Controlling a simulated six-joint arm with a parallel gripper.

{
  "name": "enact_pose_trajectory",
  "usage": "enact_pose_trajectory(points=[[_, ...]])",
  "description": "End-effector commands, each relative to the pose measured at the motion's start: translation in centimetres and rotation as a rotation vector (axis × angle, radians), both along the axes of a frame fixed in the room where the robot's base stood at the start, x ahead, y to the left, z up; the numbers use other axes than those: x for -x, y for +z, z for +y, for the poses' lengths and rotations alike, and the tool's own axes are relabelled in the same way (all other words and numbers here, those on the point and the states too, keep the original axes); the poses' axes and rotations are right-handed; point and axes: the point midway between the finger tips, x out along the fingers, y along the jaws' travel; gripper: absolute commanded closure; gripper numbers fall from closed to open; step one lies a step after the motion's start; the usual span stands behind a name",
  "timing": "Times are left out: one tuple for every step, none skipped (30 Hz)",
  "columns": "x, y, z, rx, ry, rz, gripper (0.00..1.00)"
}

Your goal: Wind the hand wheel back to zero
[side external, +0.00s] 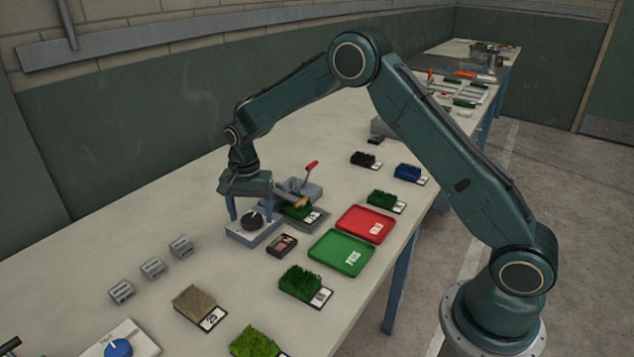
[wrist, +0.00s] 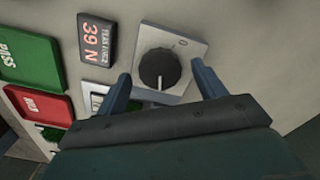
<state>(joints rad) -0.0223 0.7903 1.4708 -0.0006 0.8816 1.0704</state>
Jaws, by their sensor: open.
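The hand wheel (wrist: 159,69) is a black round knob with a pale pointer line, on a grey plate (wrist: 188,50). In the wrist view the line points down the picture, and a small mark like a zero sits near the plate's upper edge. In the side view the wheel (side external: 253,221) is low on its grey block. My gripper (side external: 250,210) is open above the block, with its fingers reaching down. In the wrist view its fingertips (wrist: 161,73) are at either side of the wheel, with gaps visible. Contact cannot be seen.
A dark display (wrist: 97,40) reading 39 N stands beside the wheel. A green PASS tray (side external: 340,253) and a red tray (side external: 366,224) lie to its right. A red-handled clamp (side external: 311,168) with a turf sample is close behind. Several grey blocks (side external: 152,268) stand front left.

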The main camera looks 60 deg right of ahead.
Motion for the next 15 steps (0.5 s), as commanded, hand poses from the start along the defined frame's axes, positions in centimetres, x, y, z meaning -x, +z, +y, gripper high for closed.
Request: enact_pose_trajectory(points=[[0.00,-0.33,0.00,0.000,0.000,0.000,0.30],[-0.01,-0.46,0.01,0.000,0.000,-0.001,0.30],[-0.01,-0.60,0.01,0.000,0.000,-0.001,0.30],[-0.01,-0.68,0.01,0.000,0.000,-0.001,0.30],[0.00,-0.74,0.00,0.000,0.000,-0.001,0.30],[0.00,-0.79,0.00,0.000,0.000,-0.001,0.30],[0.00,-0.82,0.00,0.000,0.000,-0.001,0.30],[0.00,-0.83,0.00,0.000,0.000,-0.001,0.30],[-0.01,-0.83,0.01,0.000,0.000,-0.001,0.30],[0.00,-0.83,0.00,0.000,0.000,-0.001,0.30],[0.00,-0.82,0.00,0.000,0.000,-0.001,0.30],[0.00,-0.82,0.00,0.000,0.000,-0.001,0.30],[0.00,-0.82,0.00,0.000,0.000,-0.001,0.30],[0.00,-0.81,0.00,0.000,0.000,-0.001,0.34],[0.00,-0.81,0.00,0.000,0.000,-0.001,0.42]])
